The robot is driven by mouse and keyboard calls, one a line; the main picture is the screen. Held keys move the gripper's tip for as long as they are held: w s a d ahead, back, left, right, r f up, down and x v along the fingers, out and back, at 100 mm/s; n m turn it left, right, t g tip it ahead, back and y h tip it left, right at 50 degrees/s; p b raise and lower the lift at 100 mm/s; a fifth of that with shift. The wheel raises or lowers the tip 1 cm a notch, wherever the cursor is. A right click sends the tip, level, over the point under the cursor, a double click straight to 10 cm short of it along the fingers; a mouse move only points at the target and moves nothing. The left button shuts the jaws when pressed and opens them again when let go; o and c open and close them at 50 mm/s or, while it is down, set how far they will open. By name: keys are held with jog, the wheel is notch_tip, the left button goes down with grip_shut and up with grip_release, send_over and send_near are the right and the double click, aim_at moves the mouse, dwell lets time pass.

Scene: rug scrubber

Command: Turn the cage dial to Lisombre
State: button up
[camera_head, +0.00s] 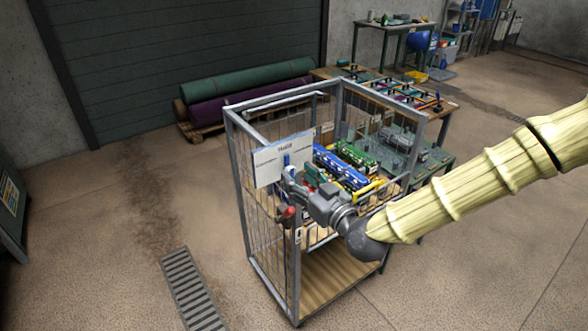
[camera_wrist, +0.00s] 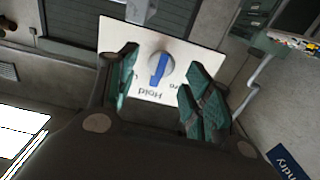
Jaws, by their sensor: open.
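The cage dial is a round grey knob with a blue pointer bar (camera_wrist: 159,68), mounted on a white plate (camera_wrist: 112,37) lettered "Hold". In the wrist view the plate appears upside down and the dial lies beyond and between my fingertips. My gripper (camera_wrist: 155,85) is open, with one green-padded finger on each side of the dial's outline; I cannot tell whether either touches it. In the head view the plate (camera_head: 268,168) hangs on the cage's upper front, and my gripper (camera_head: 300,176) is close in front of it. The side labels are too small to read.
A red knob (camera_head: 287,214) sticks out below the plate. Rolled rugs (camera_head: 245,78) lie on a pallet behind. A floor drain (camera_head: 188,285) and clear floor are at the left.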

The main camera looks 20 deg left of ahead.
aim_at(288, 167)
jog(key=shift+p+x, duration=0.35)
jog(key=shift+x, duration=1.05)
jog(key=c, duration=1)
